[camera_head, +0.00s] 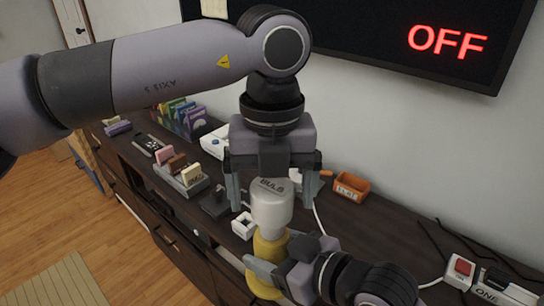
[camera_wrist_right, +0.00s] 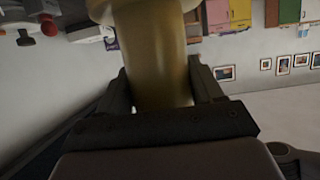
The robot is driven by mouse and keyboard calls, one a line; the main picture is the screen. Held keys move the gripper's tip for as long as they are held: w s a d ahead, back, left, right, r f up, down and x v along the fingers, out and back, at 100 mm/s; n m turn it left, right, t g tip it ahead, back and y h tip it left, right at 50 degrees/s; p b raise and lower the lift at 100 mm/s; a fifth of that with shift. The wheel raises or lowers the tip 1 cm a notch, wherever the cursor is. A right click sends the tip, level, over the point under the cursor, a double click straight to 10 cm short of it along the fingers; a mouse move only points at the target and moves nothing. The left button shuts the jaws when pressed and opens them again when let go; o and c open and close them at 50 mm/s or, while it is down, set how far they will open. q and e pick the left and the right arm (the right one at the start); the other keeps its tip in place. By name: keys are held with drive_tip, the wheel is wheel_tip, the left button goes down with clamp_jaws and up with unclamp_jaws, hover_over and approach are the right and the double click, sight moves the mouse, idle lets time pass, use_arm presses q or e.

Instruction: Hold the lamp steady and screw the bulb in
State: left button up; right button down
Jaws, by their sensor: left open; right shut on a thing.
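The white bulb (camera_head: 271,210), marked BULB, stands upright at the top of the yellow lamp (camera_head: 268,248). How far its base is seated in the lamp is not clear. My left gripper (camera_head: 272,192) points down over the bulb, open, with one finger on each side and visible gaps. My right gripper (camera_head: 292,258) comes in from the lower right and is shut on the lamp's body below the bulb. In the right wrist view the lamp's column (camera_wrist_right: 155,55) stands between the two fingers of this gripper (camera_wrist_right: 162,85). The lamp's base is mostly hidden.
A dark screen (camera_head: 400,45) on the wall reads OFF. The dark sideboard (camera_head: 385,225) holds an orange bin (camera_head: 351,188), a white square frame (camera_head: 244,226), a block holder (camera_head: 182,180) and a red button box (camera_head: 460,270). A white cable runs behind the lamp.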

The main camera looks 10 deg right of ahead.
sight(272, 255)
use_arm(q)
drive_tip(key=shift+f, duration=1.55)
